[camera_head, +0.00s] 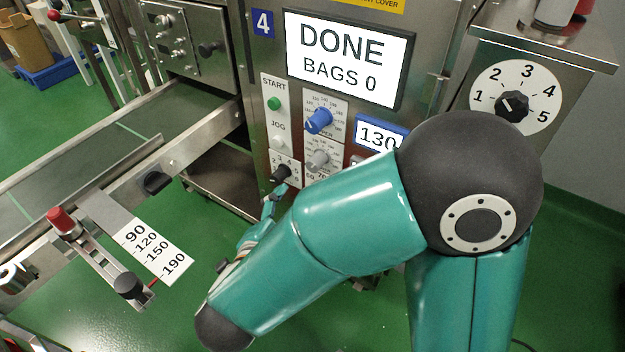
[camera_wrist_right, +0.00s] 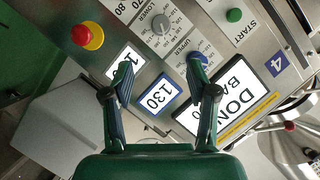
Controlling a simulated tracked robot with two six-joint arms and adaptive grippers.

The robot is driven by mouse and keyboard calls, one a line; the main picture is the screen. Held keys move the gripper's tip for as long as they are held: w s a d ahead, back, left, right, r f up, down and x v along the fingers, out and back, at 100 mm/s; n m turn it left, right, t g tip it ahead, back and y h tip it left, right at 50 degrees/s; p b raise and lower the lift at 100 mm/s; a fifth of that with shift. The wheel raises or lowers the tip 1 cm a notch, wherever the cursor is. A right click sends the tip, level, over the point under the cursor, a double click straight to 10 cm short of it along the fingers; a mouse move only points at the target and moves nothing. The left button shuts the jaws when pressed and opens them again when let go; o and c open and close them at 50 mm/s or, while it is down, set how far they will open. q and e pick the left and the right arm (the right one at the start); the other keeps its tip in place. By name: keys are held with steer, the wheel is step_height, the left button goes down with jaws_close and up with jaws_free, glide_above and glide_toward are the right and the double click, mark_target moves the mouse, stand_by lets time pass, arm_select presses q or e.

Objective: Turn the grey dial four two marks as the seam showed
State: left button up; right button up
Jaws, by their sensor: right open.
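The grey dial (camera_head: 318,160) sits on the steel panel of the machine marked 4, below a blue dial (camera_head: 319,121). Its exact pointer setting is too small to read. In the right wrist view the grey dial (camera_wrist_right: 161,24) is ahead of my gripper, beyond the fingertips, under the word LOWER. My right gripper (camera_wrist_right: 160,78) is open and empty, its fingers apart, with the blue-framed 130 display (camera_wrist_right: 157,97) between them. One fingertip overlaps the blue dial (camera_wrist_right: 197,60) in that view; contact cannot be told. My left gripper is not in view.
The screen (camera_head: 345,58) reads DONE, BAGS 0. A green START button (camera_head: 274,104) and a small black knob (camera_head: 282,172) are left of the dials. A red button (camera_wrist_right: 87,36) is near. A large black dial (camera_head: 512,105) and a conveyor (camera_head: 100,150) flank the panel.

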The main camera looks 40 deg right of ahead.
mark_target(314, 167)
steer(key=b+x, duration=0.4)
steer(key=x, duration=1.2)
steer(key=shift+w+d+f+b, duration=0.15)
steer(key=shift+d+b, duration=0.1)
steer(key=shift+b, duration=0.05)
